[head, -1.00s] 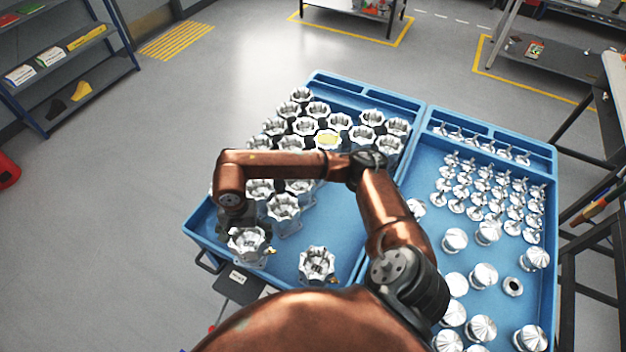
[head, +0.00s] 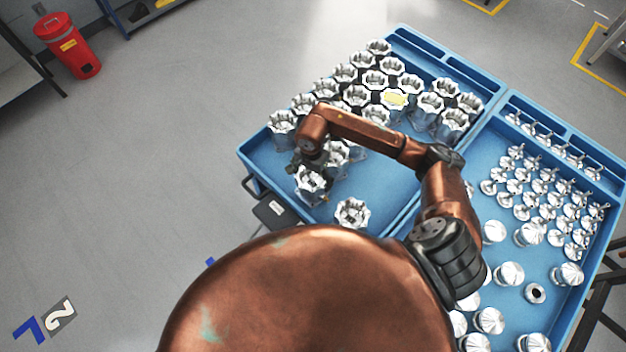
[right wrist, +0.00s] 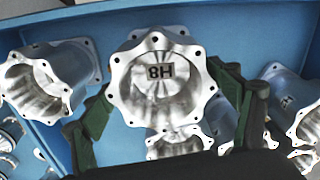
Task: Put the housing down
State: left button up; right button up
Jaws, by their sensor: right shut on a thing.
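My right gripper (head: 308,163) is shut on a silver machined housing (head: 311,183) with a scalloped flange, near the front left of the blue tray. In the right wrist view the same housing (right wrist: 165,82) sits between the dark green fingers of the gripper (right wrist: 165,115), its open end towards the camera and an 8H mark inside. Whether its base touches the tray floor cannot be told. Another housing (head: 352,213) stands apart to its right in the head view. My left gripper is not in view.
A second blue tray (head: 508,206) to the right holds many shiny metal parts. Bare tray floor shows left of the held housing. A red bin (head: 68,45) stands far left.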

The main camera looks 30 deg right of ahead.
aim_at(312, 184)
notch_tip(312, 184, down, 3)
jog(key=shift+r, duration=0.1)
jog(key=shift+f, duration=0.3)
jog(key=o, duration=2.1)
jog(key=shift+r, duration=0.1)
jog(key=shift+r, duration=0.25)
notch_tip(312, 184, up, 12)
jog(key=b, duration=0.1)
jog(key=shift+f+b, duration=0.15)
jog(key=shift+b, duration=0.15)
